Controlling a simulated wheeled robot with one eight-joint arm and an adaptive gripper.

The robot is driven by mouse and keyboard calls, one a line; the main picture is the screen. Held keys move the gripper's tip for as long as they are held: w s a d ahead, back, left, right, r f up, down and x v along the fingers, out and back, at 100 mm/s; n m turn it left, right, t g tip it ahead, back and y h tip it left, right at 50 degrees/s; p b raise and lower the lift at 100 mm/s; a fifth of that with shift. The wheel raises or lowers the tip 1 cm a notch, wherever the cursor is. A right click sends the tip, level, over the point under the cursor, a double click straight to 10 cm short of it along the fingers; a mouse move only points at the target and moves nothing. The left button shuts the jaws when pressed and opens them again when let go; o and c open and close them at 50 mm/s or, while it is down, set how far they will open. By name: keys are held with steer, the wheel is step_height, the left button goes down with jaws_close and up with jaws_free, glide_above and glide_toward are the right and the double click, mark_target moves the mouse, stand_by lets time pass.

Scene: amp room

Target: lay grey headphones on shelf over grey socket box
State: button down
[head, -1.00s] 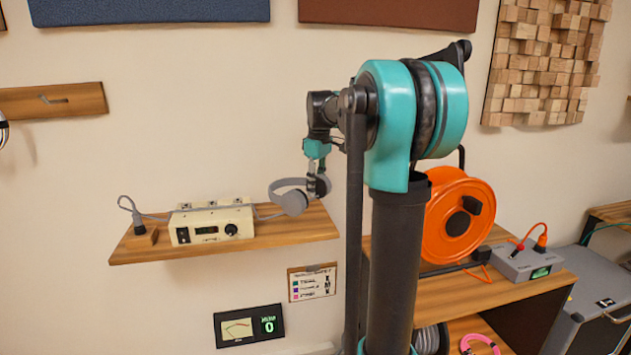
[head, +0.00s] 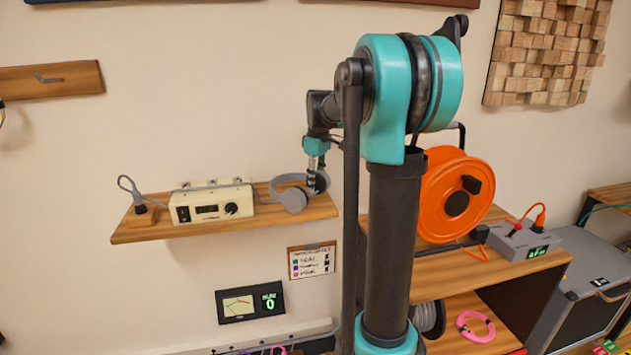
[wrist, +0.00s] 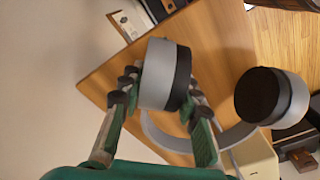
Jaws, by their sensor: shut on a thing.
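My gripper (head: 316,182) is shut on one ear cup of the grey headphones (head: 293,199) at the right end of the wooden wall shelf (head: 160,232). In the wrist view the held grey cup (wrist: 160,78) sits between my fingers; the other cup (wrist: 290,100), with a dark pad, hangs free to the right. The grey band shows below, partly hidden by a finger. I cannot tell whether the headphones touch the shelf. A grey socket box (head: 513,246) with red and orange plugs stands on the wooden cabinet at the right, away from this shelf.
A cream device (head: 210,206) with a cable across it takes up the shelf's middle, left of the headphones. A small wooden block with a dark plug stands at the shelf's left end. An orange cable reel (head: 455,197) stands on the cabinet (head: 425,268). A wall meter (head: 250,303) hangs below.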

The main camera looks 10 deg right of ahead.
steer(key=c, duration=1)
jaws_free()
steer(key=r, duration=1.2)
steer(key=shift+s+d, duration=0.25)
steer(key=shift+d, duration=0.05)
